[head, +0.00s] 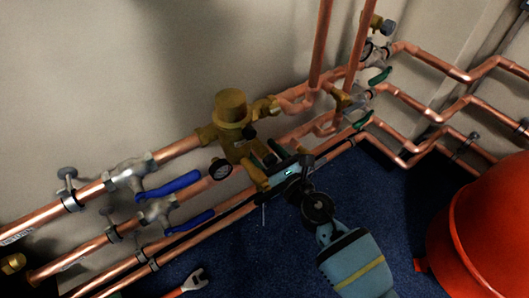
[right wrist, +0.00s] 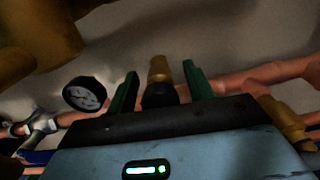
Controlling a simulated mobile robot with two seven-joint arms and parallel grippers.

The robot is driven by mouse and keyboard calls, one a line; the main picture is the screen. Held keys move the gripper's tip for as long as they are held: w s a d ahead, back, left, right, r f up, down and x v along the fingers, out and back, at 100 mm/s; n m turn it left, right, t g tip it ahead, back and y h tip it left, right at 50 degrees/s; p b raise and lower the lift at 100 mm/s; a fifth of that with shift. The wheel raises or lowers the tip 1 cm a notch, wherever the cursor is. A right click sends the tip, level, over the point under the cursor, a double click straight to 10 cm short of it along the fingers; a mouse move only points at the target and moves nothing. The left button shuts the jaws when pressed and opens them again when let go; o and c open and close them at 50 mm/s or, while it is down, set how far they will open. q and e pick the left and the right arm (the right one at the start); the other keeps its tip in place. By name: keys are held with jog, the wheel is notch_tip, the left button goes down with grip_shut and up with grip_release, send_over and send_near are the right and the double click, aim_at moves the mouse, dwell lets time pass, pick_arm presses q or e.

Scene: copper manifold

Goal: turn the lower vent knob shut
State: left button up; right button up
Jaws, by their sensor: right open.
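My right gripper (head: 267,156) reaches up from the lower right to the brass valve body (head: 231,118) on the copper pipes. In the right wrist view its two green fingers (right wrist: 159,72) are open and stand apart. A small brass fitting with a dark round knob (right wrist: 160,95) shows between them, with a gap on both sides. I cannot tell for certain that this is the lower vent knob. The gripper's housing hides the parts below it. My left gripper is in neither view.
A pressure gauge (head: 220,169) sits left of the gripper, close to it. Blue lever handles (head: 175,185) are on the pipes further left. A red rounded container (head: 485,235) stands at the right. A wrench (head: 194,281) lies on the blue floor. Pipes run close around the gripper.

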jog(key=shift+c, duration=0.2)
jog(key=c, duration=0.9)
